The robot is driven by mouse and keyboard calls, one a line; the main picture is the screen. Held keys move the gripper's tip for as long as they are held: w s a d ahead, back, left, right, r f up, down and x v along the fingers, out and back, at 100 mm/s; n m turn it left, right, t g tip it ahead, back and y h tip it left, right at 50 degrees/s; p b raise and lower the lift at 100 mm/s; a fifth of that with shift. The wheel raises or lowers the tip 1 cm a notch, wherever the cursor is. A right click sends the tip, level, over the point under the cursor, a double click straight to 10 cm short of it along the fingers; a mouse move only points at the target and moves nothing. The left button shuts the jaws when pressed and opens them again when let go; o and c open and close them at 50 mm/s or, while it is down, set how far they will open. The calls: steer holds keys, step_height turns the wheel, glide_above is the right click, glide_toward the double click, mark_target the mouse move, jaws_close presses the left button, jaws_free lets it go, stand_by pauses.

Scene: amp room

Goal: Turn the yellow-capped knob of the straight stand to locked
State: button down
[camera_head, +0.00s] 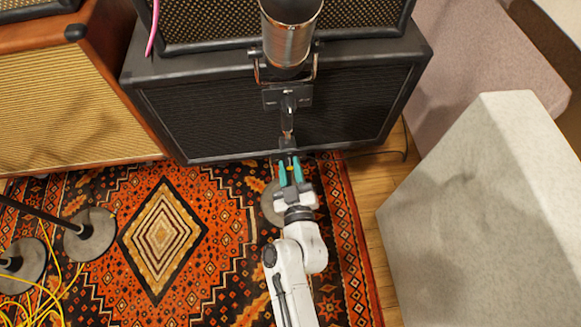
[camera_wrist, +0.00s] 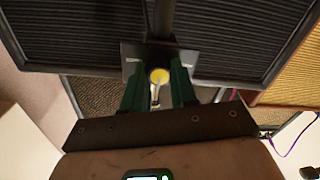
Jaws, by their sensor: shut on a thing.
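The yellow-capped knob (camera_wrist: 159,76) shows in the wrist view as a round yellow cap between my green fingers. The straight stand's dark pole (camera_wrist: 163,18) rises behind the knob in the wrist view. Its round grey base (camera_head: 270,203) is partly hidden under my arm in the head view. A silver cylinder (camera_head: 289,40) sits in a bracket at the stand's top. I cannot tell the knob's turn angle.
A black speaker cabinet (camera_head: 180,110) stands close behind the stand. A tan-fronted amp (camera_head: 60,115) is at the left. Other stand bases (camera_head: 90,234) and yellow cables (camera_head: 45,300) lie at lower left. A pale block (camera_head: 490,215) stands at the right.

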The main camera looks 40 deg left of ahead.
steer(key=shift+m, duration=0.3)
steer(key=m, duration=0.3)
steer(key=shift+m, duration=0.4)
steer(key=m, duration=0.4)
steer(key=shift+w+d+f+m+b, duration=0.1)
steer(key=shift+d+m+b, duration=0.05)
steer(key=shift+m+b, duration=0.2)
steer(key=m, duration=0.4)
steer(key=shift+m, duration=0.25)
steer(key=m, duration=0.4)
steer(key=shift+f+b, duration=0.1)
steer(key=shift+b, duration=0.3)
steer(key=shift+m+t, duration=0.3)
steer(key=shift+m, duration=0.1)
steer(key=c, duration=0.9)
jaws_free()
